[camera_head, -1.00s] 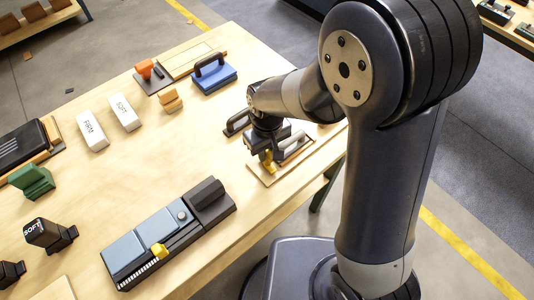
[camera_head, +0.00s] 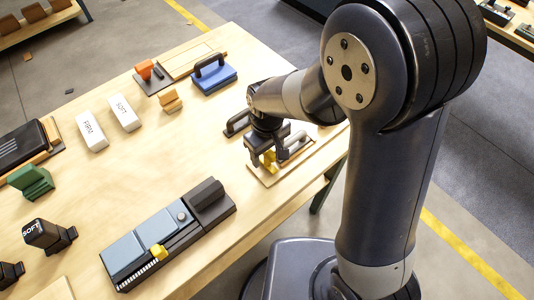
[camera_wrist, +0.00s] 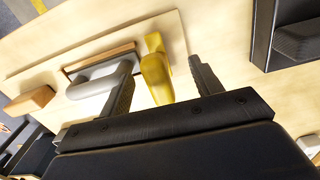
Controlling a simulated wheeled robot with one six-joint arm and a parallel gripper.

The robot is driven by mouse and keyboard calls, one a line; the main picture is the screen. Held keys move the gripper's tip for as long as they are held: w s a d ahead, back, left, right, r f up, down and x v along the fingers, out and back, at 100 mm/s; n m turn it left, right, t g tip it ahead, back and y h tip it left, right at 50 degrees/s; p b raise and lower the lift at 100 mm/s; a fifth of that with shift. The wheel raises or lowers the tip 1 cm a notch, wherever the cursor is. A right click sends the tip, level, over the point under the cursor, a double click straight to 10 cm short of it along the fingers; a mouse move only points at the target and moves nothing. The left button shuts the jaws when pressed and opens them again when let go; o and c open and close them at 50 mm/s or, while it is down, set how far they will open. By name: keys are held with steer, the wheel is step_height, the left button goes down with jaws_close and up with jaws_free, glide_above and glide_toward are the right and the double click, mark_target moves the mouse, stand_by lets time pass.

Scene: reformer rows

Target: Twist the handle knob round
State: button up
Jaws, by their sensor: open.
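The yellow handle knob (camera_wrist: 156,78) stands on a pale wooden board (camera_wrist: 185,62) in the wrist view. It also shows in the head view (camera_head: 269,161), partly hidden by my gripper (camera_head: 267,156). In the wrist view my gripper (camera_wrist: 161,64) is open, with one dark finger on each side of the knob. Gaps show between the knob and both fingers, so I see no grip on it. The lower end of the knob is hidden behind the gripper body.
A grey handle (camera_wrist: 100,80) lies beside the left finger on the same board. A dark handle (camera_head: 237,122) sits just behind my gripper. The table's right edge is close to the board.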

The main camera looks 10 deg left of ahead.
steer(key=shift+r, duration=0.1)
step_height(320, 180, up, 7)
steer(key=p, duration=0.5)
step_height(320, 180, down, 8)
steer(key=b, duration=0.5)
steer(key=shift+r, duration=0.4)
steer(key=shift+m, duration=0.6)
steer(key=shift+n, duration=0.3)
